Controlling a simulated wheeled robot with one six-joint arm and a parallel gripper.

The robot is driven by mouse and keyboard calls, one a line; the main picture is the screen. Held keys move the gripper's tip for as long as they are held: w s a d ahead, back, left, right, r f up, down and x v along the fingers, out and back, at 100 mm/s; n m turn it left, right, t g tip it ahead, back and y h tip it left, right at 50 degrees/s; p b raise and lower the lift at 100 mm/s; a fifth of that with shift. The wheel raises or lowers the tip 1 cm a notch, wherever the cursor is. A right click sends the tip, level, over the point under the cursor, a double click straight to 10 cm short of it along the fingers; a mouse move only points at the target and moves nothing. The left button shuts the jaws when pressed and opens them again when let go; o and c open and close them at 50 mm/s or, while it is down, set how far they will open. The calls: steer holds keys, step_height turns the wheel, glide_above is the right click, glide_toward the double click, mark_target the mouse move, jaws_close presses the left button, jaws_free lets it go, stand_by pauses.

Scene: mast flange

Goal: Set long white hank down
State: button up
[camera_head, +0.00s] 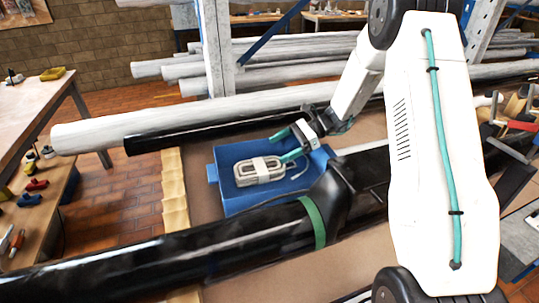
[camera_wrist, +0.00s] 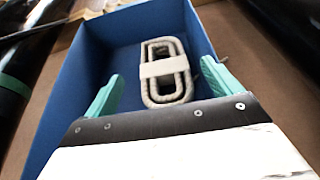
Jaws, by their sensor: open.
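The long white hank (camera_head: 262,168) is a coiled, off-white bundle with a pale band around its middle. It lies in a blue tray (camera_head: 237,202). In the wrist view the hank (camera_wrist: 163,85) rests on the floor of the blue tray (camera_wrist: 72,83), ahead of my fingers. My gripper (camera_head: 285,145) is open, its two teal fingers apart. In the wrist view my gripper (camera_wrist: 162,90) has a finger on either side of the hank's near end, with gaps showing between. My gripper holds nothing.
A black mast tube (camera_head: 150,252) with a green band runs across in front of the tray. A long white tube (camera_head: 200,112) and a black tube lie behind it. A workbench (camera_head: 40,105) stands at the left. Brown board shows around the tray.

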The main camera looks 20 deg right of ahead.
steer(key=v, duration=0.6)
steer(key=shift+d, duration=0.2)
steer(key=shift+r, duration=0.15)
